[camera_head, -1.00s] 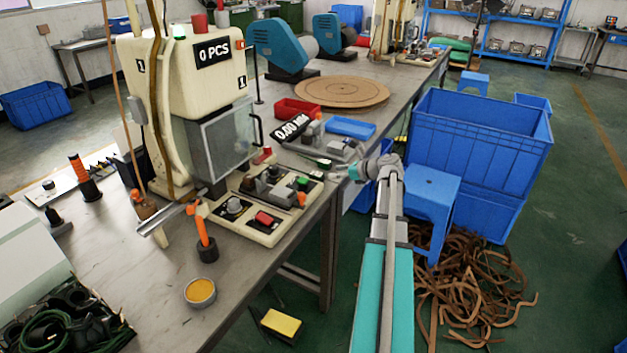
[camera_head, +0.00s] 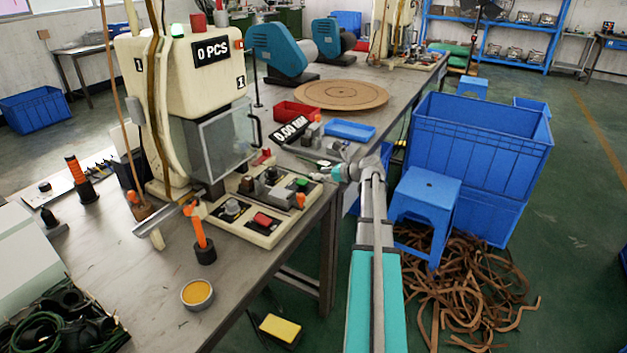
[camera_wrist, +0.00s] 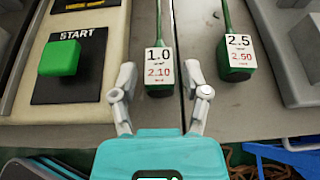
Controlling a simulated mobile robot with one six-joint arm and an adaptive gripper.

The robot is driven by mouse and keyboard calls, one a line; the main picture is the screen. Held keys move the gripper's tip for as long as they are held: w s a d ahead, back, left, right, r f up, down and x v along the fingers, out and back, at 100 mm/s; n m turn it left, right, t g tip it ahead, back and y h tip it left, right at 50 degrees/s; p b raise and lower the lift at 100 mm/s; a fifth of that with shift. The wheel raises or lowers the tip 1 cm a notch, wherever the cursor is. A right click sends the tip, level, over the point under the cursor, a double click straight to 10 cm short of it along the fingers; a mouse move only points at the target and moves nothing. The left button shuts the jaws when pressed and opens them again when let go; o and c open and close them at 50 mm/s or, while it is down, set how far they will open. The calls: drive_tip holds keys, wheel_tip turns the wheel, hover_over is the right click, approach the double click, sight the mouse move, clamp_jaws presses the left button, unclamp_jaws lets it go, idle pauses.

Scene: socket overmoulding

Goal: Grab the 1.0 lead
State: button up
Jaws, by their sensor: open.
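The 1.0 lead (camera_wrist: 158,72) is a green lead with a white tag reading 1.0 and 2.10 in the wrist view. It lies on the grey table, its tagged end near the front edge. My gripper (camera_wrist: 161,82) is open, its two fingers to the left and right of the tagged end. A second green lead tagged 2.5 (camera_wrist: 238,55) lies to the right, outside the right finger. In the head view my gripper (camera_head: 335,172) is at the table's right edge, and the leads there are too small to tell apart.
A green START button (camera_wrist: 60,58) on the machine's control panel (camera_head: 262,230) is left of the fingers. A grey fixture (camera_wrist: 300,45) stands at the right. A blue tray (camera_head: 350,130) and red tray (camera_head: 297,111) lie behind. A blue stool (camera_head: 428,192) stands beside my arm.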

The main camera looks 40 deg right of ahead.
sight(312, 174)
drive_tip(key=shift+b+x, duration=0.6)
drive_tip(key=shift+x, duration=1.5)
drive_tip(key=shift+r, duration=0.15)
drive_tip(key=shift+a, duration=0.1)
drive_tip(key=shift+c, duration=0.3)
clamp_jaws()
